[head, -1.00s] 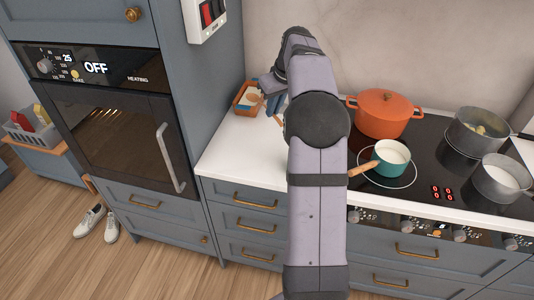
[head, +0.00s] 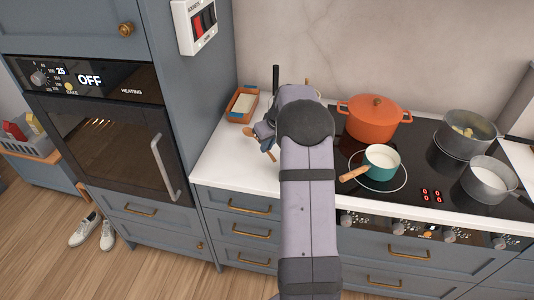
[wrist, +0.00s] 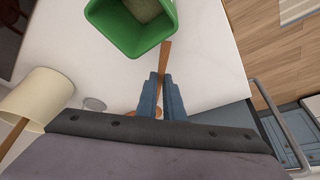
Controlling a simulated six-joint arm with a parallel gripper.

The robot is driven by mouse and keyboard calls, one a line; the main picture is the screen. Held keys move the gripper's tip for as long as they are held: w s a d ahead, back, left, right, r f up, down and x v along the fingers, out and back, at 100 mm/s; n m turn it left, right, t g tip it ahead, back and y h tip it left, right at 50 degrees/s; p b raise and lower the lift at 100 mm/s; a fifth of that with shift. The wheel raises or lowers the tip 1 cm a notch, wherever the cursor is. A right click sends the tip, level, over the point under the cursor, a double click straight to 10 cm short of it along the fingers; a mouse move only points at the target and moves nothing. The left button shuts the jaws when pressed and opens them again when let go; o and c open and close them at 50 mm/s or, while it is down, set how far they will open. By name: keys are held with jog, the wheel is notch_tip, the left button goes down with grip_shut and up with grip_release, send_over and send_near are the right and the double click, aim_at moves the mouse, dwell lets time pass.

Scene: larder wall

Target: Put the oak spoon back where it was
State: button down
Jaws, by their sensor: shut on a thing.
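The oak spoon is a thin brown wooden piece. In the wrist view the oak spoon (wrist: 166,60) lies between the two blue fingers, with its straight end sticking out past the tips and a brown part showing between them lower down. My gripper (wrist: 160,82) is shut on it. In the head view my gripper (head: 265,140) is over the white counter left of the hob, partly hidden by my arm, and the oak spoon (head: 250,132) shows beside it. I cannot tell how high the spoon is above the counter.
A terracotta dish (head: 242,104) stands at the counter's back left. The wrist view shows a green container (wrist: 140,25) just beyond the spoon and a cream container (wrist: 32,103) at left. The hob holds an orange pot (head: 375,120) and teal saucepan (head: 382,162). White counter (head: 215,165) at front left is clear.

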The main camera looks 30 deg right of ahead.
aim_at(269, 153)
jog(key=shift+f+p, duration=0.7)
jog(key=shift+f, duration=1.95)
jog(key=shift+f, duration=0.1)
jog(key=c, duration=1.9)
grip_release()
jog(key=b+v, duration=0.3)
jog(key=v, duration=0.9)
